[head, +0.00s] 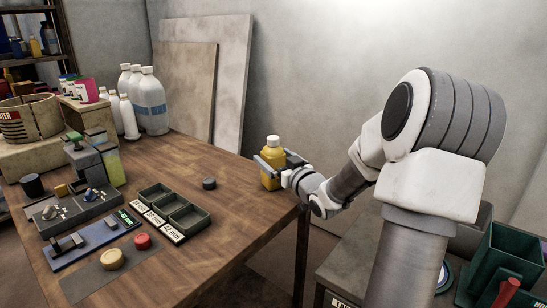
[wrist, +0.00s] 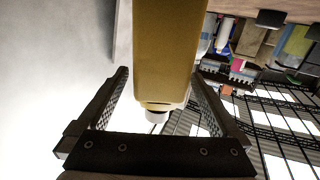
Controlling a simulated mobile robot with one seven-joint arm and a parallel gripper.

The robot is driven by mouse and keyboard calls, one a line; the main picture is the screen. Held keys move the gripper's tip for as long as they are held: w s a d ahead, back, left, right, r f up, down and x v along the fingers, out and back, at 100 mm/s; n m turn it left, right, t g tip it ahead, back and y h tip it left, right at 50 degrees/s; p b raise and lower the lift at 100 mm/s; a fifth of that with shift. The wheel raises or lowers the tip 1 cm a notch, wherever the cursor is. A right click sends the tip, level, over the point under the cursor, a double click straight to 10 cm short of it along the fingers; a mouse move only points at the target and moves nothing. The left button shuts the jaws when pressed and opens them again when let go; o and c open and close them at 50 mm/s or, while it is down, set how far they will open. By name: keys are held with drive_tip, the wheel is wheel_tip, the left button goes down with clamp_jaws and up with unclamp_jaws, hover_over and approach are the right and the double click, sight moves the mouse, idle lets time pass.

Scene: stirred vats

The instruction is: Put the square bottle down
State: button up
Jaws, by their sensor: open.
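The square bottle (head: 271,168) is yellow with a white cap and stands upright near the table's right edge in the head view. The wooden table (head: 235,225) is under it. My gripper (head: 269,163) is at the bottle, with its fingers on either side of it. In the wrist view the yellow bottle (wrist: 168,50) shows between the two open fingers (wrist: 165,90), with visible gaps beside them. Its white cap (wrist: 157,116) points toward the gripper's palm in that picture. The bottle's base is partly hard to make out in the head view.
Large white bottles (head: 151,100) stand at the back. Boards (head: 188,75) lean on the wall. A green bin (head: 500,262) stands at the lower right, off the table.

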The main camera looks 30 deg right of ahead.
drive_tip(key=s+p, duration=0.2)
drive_tip(key=s, duration=0.9)
drive_tip(key=shift+s+a, duration=0.15)
drive_tip(key=shift+a, duration=0.2)
